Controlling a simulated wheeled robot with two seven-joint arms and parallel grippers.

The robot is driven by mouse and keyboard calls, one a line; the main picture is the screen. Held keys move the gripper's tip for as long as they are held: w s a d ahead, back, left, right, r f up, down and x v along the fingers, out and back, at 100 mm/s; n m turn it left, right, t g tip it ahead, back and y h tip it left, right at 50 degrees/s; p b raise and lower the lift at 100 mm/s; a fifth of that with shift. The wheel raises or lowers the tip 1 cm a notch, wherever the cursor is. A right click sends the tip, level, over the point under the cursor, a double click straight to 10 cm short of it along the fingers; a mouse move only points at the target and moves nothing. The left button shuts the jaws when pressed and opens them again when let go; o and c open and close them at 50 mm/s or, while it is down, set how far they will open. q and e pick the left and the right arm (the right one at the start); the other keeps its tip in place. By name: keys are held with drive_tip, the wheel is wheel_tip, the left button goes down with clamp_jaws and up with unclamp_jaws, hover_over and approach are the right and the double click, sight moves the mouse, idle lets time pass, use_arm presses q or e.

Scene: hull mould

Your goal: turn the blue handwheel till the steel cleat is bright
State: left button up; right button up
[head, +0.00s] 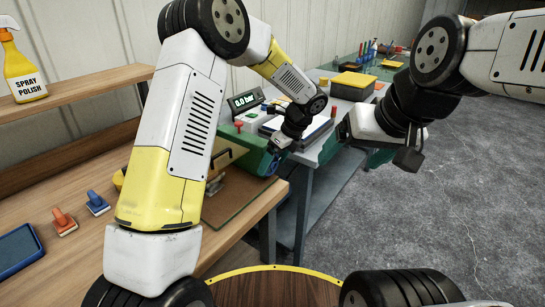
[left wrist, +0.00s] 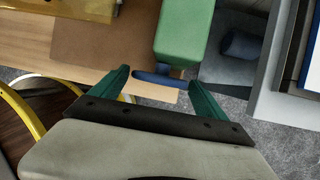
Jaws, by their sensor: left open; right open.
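The blue handwheel (left wrist: 156,78) shows edge-on at the end of a green housing (left wrist: 184,34) in the left wrist view. It lies between the spread green fingers of my left gripper, and I cannot tell whether they touch it. My right gripper (head: 408,160) is open, out over the floor to the right. I cannot make out the steel cleat.
A wooden bench (head: 70,255) on the left bears two stamps (head: 64,222) and a blue tray (head: 18,252). A spray bottle (head: 22,68) stands on a shelf. The floor at right is clear.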

use_arm(q)
drive_tip(key=shift+w+a+f, duration=0.1)
drive_tip(key=shift+a+f, duration=0.15)
drive_tip(key=shift+f, duration=0.4)
drive_tip(key=c, duration=1.1)
drive_tip(key=shift+t+h, duration=0.9)
drive_tip(key=shift+t, duration=0.3)
drive_tip(key=shift+n+t+h, duration=0.6)
drive_tip(key=shift+t+h, duration=0.3)
drive_tip(key=shift+t, duration=0.7)
drive_tip(key=o, duration=1.1)
